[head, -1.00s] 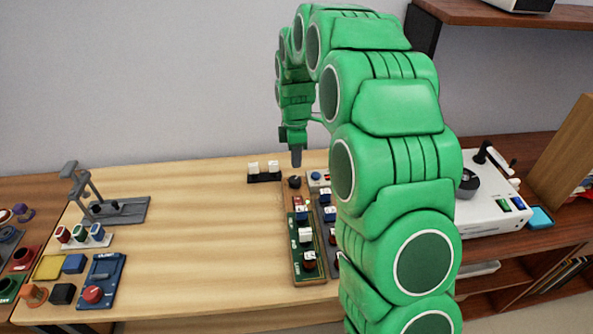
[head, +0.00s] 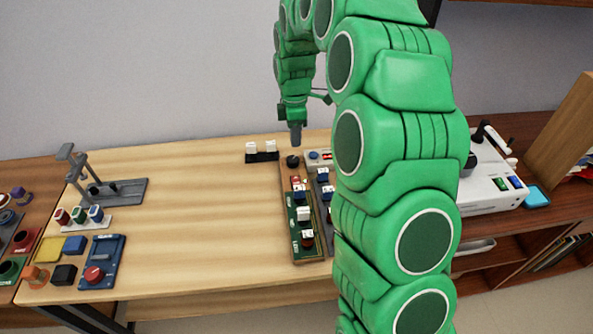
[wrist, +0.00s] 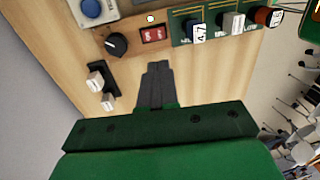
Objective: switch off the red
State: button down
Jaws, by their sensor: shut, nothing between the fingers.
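A red rocker switch, seemingly a double one, (wrist: 153,34) is set in a wooden panel (wrist: 135,28) beside a black knob (wrist: 116,44). In the head view the red switch (head: 297,181) is small, just in front of the black knob (head: 293,161). My gripper (head: 296,143) is shut and empty, pointing down above the far end of the panel. In the wrist view the closed fingertips (wrist: 158,65) appear close to the red switch in the picture, with no clear contact. Whether the switch is on or off cannot be told.
A black base with two white switches (head: 261,151) stands left of the panel. A green board (head: 295,222) with several controls adjoins it, and a grey box with a blue button (wrist: 90,10) is close by. The table's middle (head: 190,220) is clear.

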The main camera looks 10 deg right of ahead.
aim_at(297, 183)
dwell(0.3)
jog(key=f, duration=0.4)
jog(key=s+f, duration=0.1)
jog(key=f, duration=0.8)
jog(key=shift+s+f, duration=0.1)
jog(key=shift+s, duration=0.3)
jog(key=shift+f, duration=0.3)
jog(key=shift+s, duration=0.15)
jog(key=shift+s+f, duration=0.1)
jog(key=shift+f, duration=0.05)
jog(key=shift+w, duration=0.3)
jog(key=shift+w+r, duration=0.2)
jog(key=shift+w, duration=0.45)
jog(key=shift+r, duration=0.1)
